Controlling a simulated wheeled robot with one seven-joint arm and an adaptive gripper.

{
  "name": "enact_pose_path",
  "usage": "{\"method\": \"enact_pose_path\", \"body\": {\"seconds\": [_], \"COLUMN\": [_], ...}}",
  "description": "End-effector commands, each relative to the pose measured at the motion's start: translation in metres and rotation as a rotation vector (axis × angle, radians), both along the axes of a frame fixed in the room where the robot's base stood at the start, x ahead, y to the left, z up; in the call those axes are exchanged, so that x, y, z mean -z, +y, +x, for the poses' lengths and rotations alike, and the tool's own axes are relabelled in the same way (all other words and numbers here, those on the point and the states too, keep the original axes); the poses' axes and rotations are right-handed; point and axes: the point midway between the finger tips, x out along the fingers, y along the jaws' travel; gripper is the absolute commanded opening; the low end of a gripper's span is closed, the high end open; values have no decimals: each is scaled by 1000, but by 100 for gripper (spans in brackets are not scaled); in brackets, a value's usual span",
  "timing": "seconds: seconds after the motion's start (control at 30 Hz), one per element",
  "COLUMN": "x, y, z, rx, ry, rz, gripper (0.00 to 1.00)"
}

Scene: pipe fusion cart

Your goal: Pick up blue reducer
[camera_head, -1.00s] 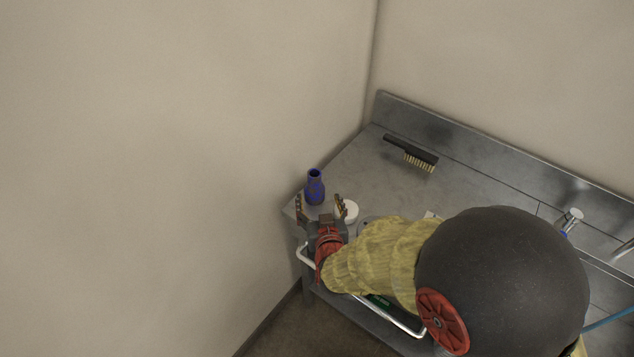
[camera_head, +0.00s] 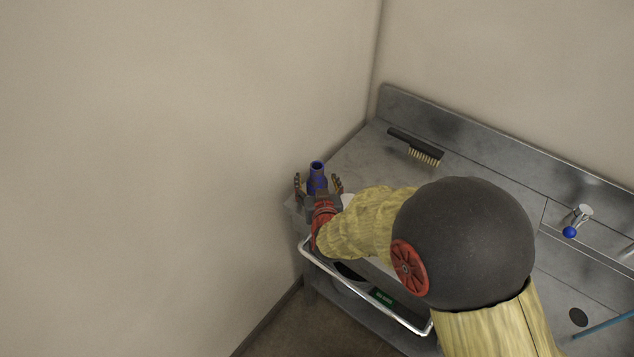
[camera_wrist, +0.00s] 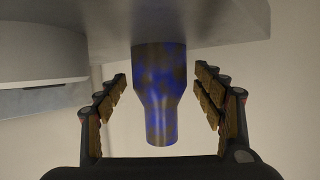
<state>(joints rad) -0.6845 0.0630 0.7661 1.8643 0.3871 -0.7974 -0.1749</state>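The blue reducer (camera_head: 317,174) stands upright near the left corner of the metal cart top. In the wrist view the reducer (camera_wrist: 159,90) is blue with brownish patches, wide at one end and narrower at the other. My gripper (camera_head: 318,184) is open, with one finger on each side of the reducer. In the wrist view my gripper's fingers (camera_wrist: 160,88) show a gap to the reducer on both sides. The reducer's lower part is hidden by my gripper in the head view.
A black brush (camera_head: 416,146) with pale bristles lies further back on the cart top (camera_head: 480,178). A white round thing (camera_head: 347,200) sits just right of my gripper, partly hidden. A rail (camera_head: 370,298) runs along the cart's front. A wall stands close on the left.

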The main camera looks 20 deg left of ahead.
Motion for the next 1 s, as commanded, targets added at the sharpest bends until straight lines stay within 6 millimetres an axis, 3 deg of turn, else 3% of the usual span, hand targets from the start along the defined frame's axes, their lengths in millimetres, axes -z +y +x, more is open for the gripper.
{"method": "enact_pose_path", "body": {"seconds": [0.83,1.0], "x": [0,0], "y": [0,0], "z": [-1,0], "rx": [0,0], "ry": [1,0], "rz": [0,0], "gripper": [20,19]}}
